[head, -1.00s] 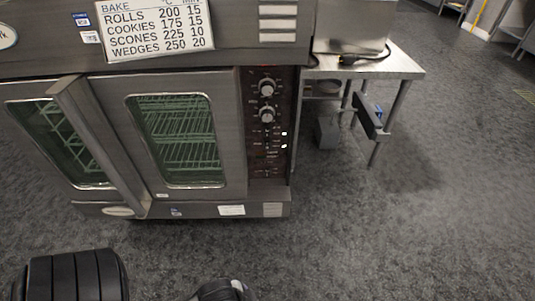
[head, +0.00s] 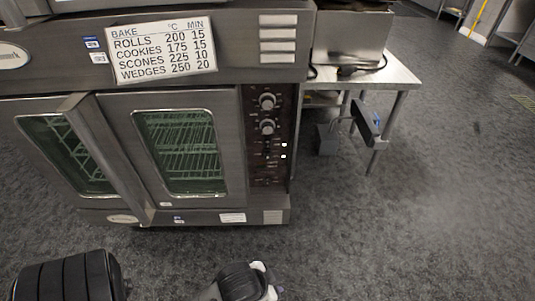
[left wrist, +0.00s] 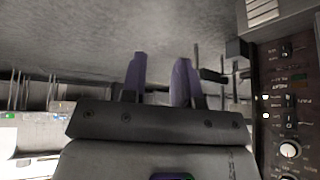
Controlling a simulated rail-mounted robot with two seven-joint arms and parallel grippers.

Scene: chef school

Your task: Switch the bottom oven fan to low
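The bottom oven (head: 240,150) is grey steel with two glass doors. Its dark control panel (head: 270,180) is right of the doors, with two round knobs, small switches (head: 267,146) and two lit white lights. The labels are too small to read, so I cannot tell which switch is the fan's or its setting. In the left wrist view the panel (left wrist: 272,70) is upside down at the right edge, with switches (left wrist: 290,117) and a knob (left wrist: 290,150). My left gripper (left wrist: 160,75) is open and empty, its fingers apart and left of the panel. My right gripper is not in view.
A steel side table (head: 398,72) stands right of the oven, with a steel appliance (head: 350,40) and cable on it. A baking chart (head: 160,48) is above the doors. The oven door handle (head: 108,155) sticks out. The grey floor (head: 430,200) in front and right is clear.

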